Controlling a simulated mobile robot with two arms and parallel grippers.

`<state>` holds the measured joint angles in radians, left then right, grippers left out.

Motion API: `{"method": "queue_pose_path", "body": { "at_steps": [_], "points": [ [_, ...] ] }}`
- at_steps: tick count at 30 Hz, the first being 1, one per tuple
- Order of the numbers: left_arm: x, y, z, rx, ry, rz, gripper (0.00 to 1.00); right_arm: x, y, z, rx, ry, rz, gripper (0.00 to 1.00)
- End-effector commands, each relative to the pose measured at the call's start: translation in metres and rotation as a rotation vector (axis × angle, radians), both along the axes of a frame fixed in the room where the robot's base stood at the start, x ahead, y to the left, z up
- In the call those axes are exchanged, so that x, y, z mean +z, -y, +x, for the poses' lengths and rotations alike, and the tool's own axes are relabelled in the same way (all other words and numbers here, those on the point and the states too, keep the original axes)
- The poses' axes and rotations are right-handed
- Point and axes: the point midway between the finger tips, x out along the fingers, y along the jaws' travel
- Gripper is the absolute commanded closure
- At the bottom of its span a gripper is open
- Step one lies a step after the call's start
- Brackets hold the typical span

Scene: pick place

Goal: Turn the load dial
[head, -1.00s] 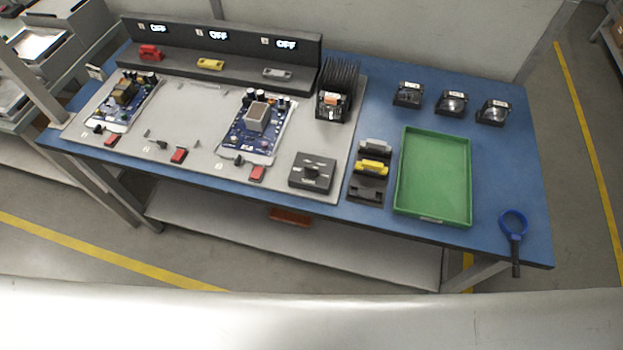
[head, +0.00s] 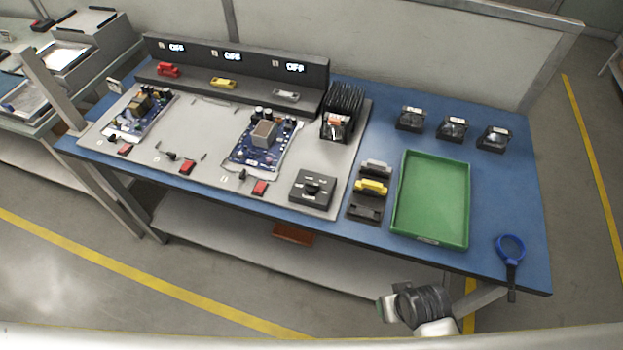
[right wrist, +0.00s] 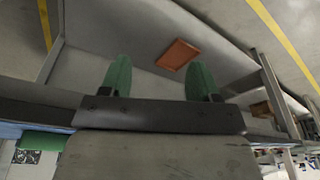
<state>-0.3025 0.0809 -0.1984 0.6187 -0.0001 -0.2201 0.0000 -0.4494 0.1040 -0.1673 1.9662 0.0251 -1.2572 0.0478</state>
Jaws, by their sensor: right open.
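The load dial is a black box with a raised round knob (head: 313,190) on the front right part of the grey board (head: 205,120). Nothing touches it. My right gripper (right wrist: 160,72) is open and empty, with its two green fingers wide apart in the right wrist view. In the head view my right wrist and part of the gripper (head: 384,309) show at the bottom, off the table's front edge and below right of the dial. The dial is not visible in the right wrist view. My left gripper is in neither view.
A green tray (head: 467,205), a stand with a yellow block (head: 371,187) and a blue magnifier (head: 510,248) lie right of the dial. A black finned heat sink (head: 342,105) stands behind it. A circuit board (head: 248,155) is to its left. Below is a shelf (head: 200,225).

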Motion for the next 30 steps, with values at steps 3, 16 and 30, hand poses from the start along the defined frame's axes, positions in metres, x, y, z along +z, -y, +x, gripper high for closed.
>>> {"method": "queue_pose_path", "body": {
  "at_steps": [3, 16, 30],
  "points": [
    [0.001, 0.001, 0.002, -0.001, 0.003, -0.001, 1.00, 0.047, -0.016, 0.018, -0.021, 0.017, 0.047, 0.38],
    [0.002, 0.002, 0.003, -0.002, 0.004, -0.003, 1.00, 0.115, -0.102, 0.099, -0.104, -0.087, 0.222, 0.38],
    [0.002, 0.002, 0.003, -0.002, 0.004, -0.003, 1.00, 0.195, -0.186, 0.229, -0.331, -0.251, 0.085, 0.38]
  ]
}}
